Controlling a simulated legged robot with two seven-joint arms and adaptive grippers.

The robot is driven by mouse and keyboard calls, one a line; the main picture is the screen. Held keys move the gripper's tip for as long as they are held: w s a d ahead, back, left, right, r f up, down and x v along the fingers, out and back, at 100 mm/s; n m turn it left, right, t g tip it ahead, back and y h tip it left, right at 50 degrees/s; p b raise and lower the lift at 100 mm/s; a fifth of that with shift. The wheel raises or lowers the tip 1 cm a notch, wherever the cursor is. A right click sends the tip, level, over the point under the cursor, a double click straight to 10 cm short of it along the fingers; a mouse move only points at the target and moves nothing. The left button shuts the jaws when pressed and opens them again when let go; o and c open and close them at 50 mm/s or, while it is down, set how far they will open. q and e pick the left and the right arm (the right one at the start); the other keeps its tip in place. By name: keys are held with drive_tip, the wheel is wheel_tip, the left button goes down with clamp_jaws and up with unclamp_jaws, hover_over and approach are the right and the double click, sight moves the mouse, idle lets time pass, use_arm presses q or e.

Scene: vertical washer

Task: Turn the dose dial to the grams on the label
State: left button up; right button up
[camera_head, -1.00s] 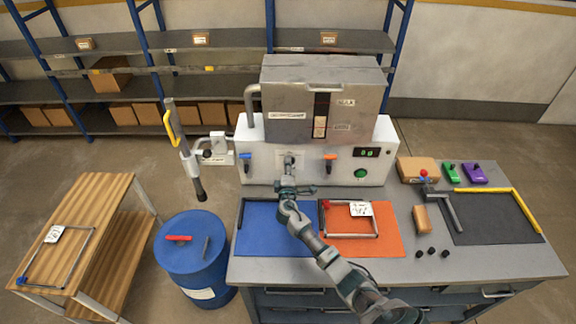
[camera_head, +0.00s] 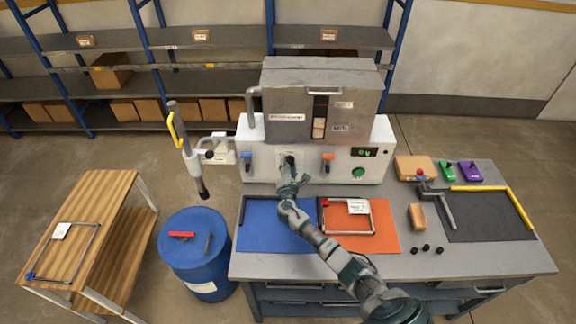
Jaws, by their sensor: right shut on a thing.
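The washer (camera_head: 270,154) is a white panel with a grey metal hood, standing at the back of the bench. The right gripper (camera_head: 289,163) is at the middle of the white panel, shut on the dose dial there. The dial is mostly hidden behind the gripper, so its setting cannot be read. A labelled wire frame (camera_head: 345,232) lies on the orange mat; its white label (camera_head: 357,206) is too small to read. Another white label (camera_head: 61,230) lies with a wire frame on the wooden table at left. The left gripper is not in view.
The panel also has a blue knob (camera_head: 246,157), an orange knob (camera_head: 328,157), a green button (camera_head: 358,173) and a small display (camera_head: 364,152). A blue mat (camera_head: 268,235) lies under my right arm. A blue drum (camera_head: 198,262) stands left of the bench.

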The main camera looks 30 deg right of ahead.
drive_tip(key=shift+f+n, duration=0.2)
drive_tip(key=shift+n, duration=0.3)
drive_tip(key=o, duration=1.1)
drive_tip(key=shift+o, duration=0.2)
drive_tip(key=shift+d, duration=0.1)
drive_tip(key=v, duration=1.1)
drive_tip(key=shift+s+a, duration=0.3)
drive_tip(key=shift+a, duration=0.05)
drive_tip(key=shift+f, duration=0.1)
